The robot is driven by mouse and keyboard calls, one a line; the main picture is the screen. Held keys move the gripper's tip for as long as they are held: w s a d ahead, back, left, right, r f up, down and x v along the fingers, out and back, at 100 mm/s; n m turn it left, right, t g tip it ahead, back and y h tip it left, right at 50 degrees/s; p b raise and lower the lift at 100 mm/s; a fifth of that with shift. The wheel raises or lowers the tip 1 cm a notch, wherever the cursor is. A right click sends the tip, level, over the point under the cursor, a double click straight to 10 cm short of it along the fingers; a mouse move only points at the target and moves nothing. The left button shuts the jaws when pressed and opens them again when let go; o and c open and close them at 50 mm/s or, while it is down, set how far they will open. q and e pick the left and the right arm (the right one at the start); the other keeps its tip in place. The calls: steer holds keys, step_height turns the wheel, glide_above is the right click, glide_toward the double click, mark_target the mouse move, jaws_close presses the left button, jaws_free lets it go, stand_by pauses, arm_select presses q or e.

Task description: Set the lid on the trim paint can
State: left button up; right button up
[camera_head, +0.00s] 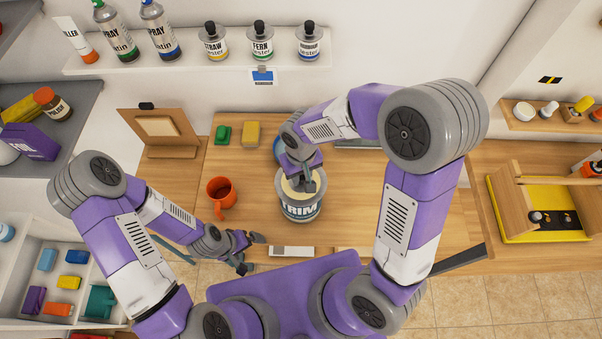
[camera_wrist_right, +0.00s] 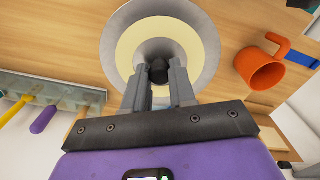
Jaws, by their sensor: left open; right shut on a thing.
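The trim paint can (camera_head: 300,211) stands upright on the wooden bench, with its "TRIM" label facing me. My right gripper (camera_head: 306,185) points down over the can's mouth. In the right wrist view my right gripper (camera_wrist_right: 160,85) is shut on a dark knob (camera_wrist_right: 159,70), which I take for the lid's. A round cream face with grey rings (camera_wrist_right: 140,42) lies under the fingers. I cannot tell where the lid's edge ends and the can's rim begins, or whether they touch. My left gripper (camera_head: 251,252) is open and empty, left of the can near the bench's front.
An orange mug (camera_head: 221,192) stands left of the can. A blue round thing (camera_head: 277,148) is partly hidden by my right arm. A pale strip (camera_head: 291,251) lies at the front edge.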

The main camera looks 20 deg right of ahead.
mark_target(301, 177)
steer(key=shift+f, duration=0.2)
stand_by(0.7)
steer(key=o, duration=1)
steer(key=shift+s+b, duration=0.1)
steer(key=shift+b, duration=0.2)
steer(key=shift+w+r+p, duration=0.2)
steer(key=shift+r+p, duration=0.65)
steer(key=shift+r, duration=0.1)
steer(key=shift+s+r+p, duration=0.1)
steer(key=shift+r+p, duration=1.75)
steer(key=shift+r, duration=0.75)
